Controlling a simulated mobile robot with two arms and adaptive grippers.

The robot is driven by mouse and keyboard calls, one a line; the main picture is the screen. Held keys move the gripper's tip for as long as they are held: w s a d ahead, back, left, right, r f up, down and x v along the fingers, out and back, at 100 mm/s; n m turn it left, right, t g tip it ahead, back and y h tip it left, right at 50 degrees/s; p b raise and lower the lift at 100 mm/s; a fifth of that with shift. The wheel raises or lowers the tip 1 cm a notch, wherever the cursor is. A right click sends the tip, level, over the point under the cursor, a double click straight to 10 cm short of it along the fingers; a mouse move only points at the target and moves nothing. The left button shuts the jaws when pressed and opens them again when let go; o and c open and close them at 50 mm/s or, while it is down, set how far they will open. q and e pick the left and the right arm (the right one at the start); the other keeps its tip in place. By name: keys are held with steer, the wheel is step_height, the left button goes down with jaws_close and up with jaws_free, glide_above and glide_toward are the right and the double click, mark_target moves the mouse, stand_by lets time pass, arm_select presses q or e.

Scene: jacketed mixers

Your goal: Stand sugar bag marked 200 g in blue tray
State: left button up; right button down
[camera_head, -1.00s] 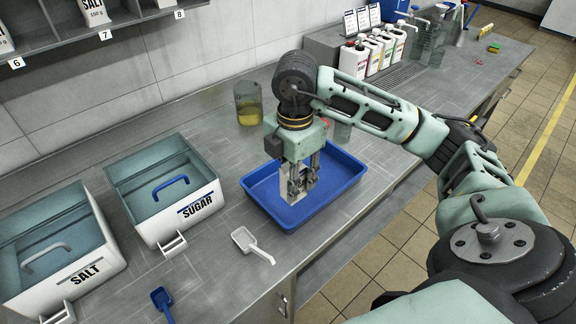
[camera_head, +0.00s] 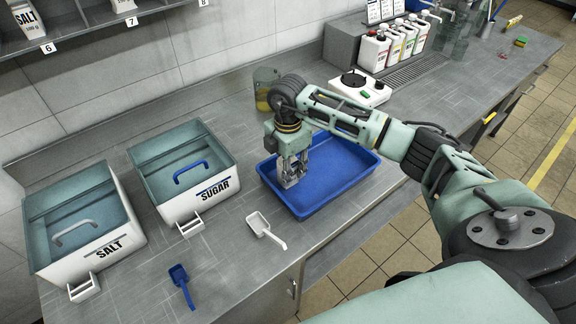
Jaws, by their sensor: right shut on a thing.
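The blue tray (camera_head: 335,174) lies on the grey bench, right of the sugar bin. My right gripper (camera_head: 291,180) points down over the left part of the tray. It is shut on a small pale thing, mostly hidden between its fingers. This looks like the sugar bag, but I cannot read its label or the 200 g mark. I cannot tell whether its bottom touches the tray floor. My left gripper is not in view.
A white scoop (camera_head: 262,228) and a blue scoop (camera_head: 181,284) lie in front. A beaker (camera_head: 264,88) and a white hot plate (camera_head: 356,88) stand behind. Salt bags sit on the shelf (camera_head: 85,32).

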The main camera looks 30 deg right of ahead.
steer(key=shift+f, duration=0.1)
steer(key=c, duration=1.3)
jaws_free()
steer(key=shift+r, duration=0.3)
step_height(320, 180, up, 12)
steer(key=b, duration=0.2)
steer(key=shift+f+b, duration=0.15)
steer(key=shift+b, duration=0.2)
